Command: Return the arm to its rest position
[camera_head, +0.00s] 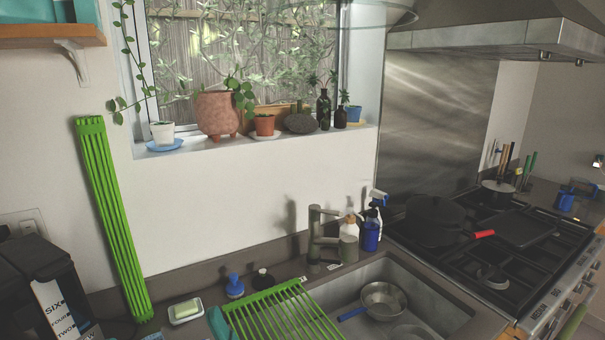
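Neither my arm nor my gripper shows clearly in the head camera view. The gripper's state and anything it may hold are out of sight. The view takes in a kitchen counter with a sink (440,308) at the lower middle right. A small metal pan (383,300) with a blue handle lies in the sink.
A green drying rack (285,312) lies beside the sink; another green rack (112,215) leans on the wall. A faucet (315,235) and bottles (371,228) stand behind the sink. A stove (500,262) with a dark pan (435,220) is at right, under a hood (500,38).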

